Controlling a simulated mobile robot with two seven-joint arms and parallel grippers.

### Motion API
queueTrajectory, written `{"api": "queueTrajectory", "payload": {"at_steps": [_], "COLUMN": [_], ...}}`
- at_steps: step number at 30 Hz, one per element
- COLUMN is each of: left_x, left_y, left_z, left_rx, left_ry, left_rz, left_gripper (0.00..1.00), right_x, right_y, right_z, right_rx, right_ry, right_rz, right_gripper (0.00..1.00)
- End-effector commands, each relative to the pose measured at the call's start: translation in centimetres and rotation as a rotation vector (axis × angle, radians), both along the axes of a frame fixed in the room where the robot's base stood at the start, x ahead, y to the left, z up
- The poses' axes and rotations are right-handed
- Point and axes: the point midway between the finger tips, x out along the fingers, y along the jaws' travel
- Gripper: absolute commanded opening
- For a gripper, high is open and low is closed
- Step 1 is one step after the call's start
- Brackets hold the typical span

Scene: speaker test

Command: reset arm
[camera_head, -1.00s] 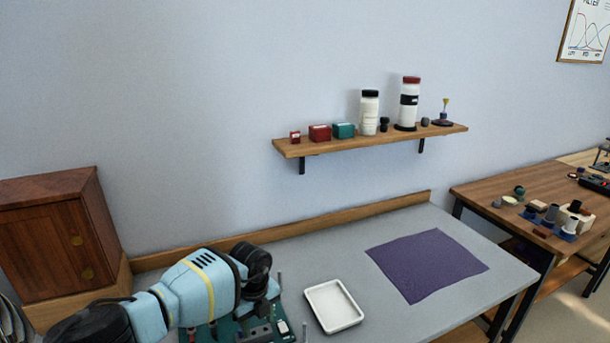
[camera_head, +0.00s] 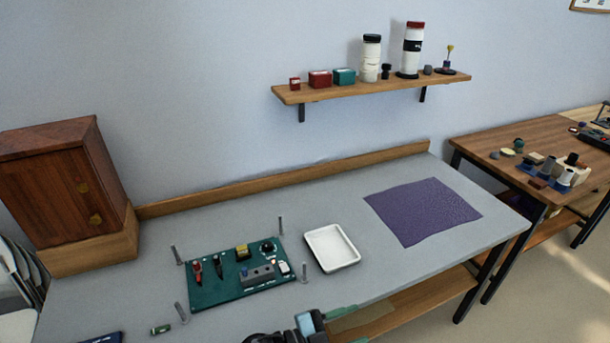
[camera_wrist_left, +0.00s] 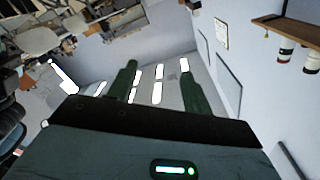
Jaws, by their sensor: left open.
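My left gripper (camera_head: 346,325) is at the bottom edge of the head view, in front of the table's front edge, with part of its arm cut off by the frame. Its two green fingers also show in the left wrist view (camera_wrist_left: 158,85), well apart with nothing between them. The gripper is open and empty, clear of the things on the table. My right gripper is in neither view.
A green circuit board (camera_head: 215,290) with several posts around it and a white tray (camera_head: 354,262) lie on the grey table (camera_head: 170,235). A purple mat (camera_head: 425,210) is at right. A wooden cabinet (camera_head: 50,195) stands left; a shelf (camera_head: 350,91) is on the wall.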

Motion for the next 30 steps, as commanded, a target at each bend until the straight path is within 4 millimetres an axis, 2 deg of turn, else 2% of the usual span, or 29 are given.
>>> {"api": "queueTrajectory", "payload": {"at_steps": [5,8,11,14,19,24,27,30], "left_x": [-0.3,-1.0,-2.6,-5.1,-11.0,-16.3,-17.9,-18.6], "left_y": [5.4,9.3,13.6,18.0,24.6,28.5,29.6,30.0], "left_z": [-1.2,-2.9,-5.2,-7.8,-11.6,-13.6,-14.0,-14.2], "left_rx": [-0.138,-0.166,-0.166,-0.143,-0.066,0.009,0.033,0.043], "left_ry": [0.167,0.273,0.393,0.520,0.741,0.904,0.952,0.974], "left_rz": [0.334,0.515,0.685,0.839,1.038,1.138,1.161,1.169], "left_gripper": [0.50,0.50,0.50,0.50,0.50,0.50,0.50,0.50], "right_x": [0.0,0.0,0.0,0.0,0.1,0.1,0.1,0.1], "right_y": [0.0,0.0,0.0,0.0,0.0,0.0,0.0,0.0], "right_z": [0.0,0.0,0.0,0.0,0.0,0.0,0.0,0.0], "right_rx": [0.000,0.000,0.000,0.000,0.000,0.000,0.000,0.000], "right_ry": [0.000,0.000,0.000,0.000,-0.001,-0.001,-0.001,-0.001], "right_rz": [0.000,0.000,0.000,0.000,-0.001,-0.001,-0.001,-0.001], "right_gripper": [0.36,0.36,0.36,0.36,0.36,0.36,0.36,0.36]}}
